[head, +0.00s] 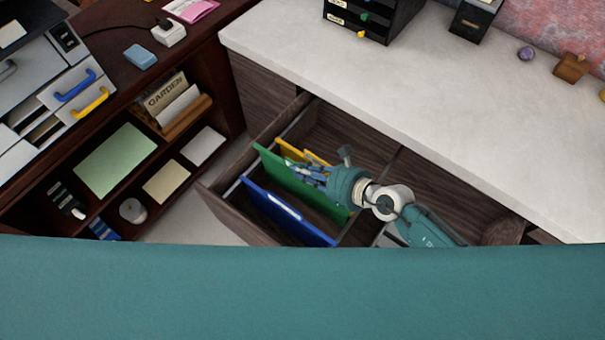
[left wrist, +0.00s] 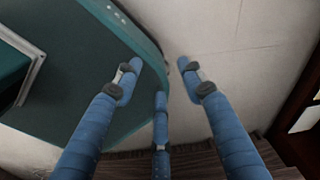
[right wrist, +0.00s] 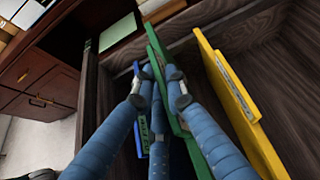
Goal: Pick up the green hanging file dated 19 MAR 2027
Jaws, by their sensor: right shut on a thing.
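A green hanging file (head: 273,166) hangs in the open drawer, between a blue file and yellow ones. My right gripper (head: 308,173) reaches into the drawer from the right, at the green file's upper edge. In the right wrist view the fingers (right wrist: 161,78) are closed together on the green file (right wrist: 155,48), one on each side. The file still stands among its neighbours; I cannot read any date on it. My left gripper (left wrist: 160,72) shows only in the left wrist view, fingers spread and empty, away from the drawer.
The blue file (head: 288,213) hangs nearer the drawer front, and yellow files (head: 291,151) hang behind the green one; one yellow file (right wrist: 233,98) is close beside my right fingers. The white countertop (head: 400,110) overhangs behind the drawer (head: 228,213). A dark shelf unit (head: 222,118) stands left.

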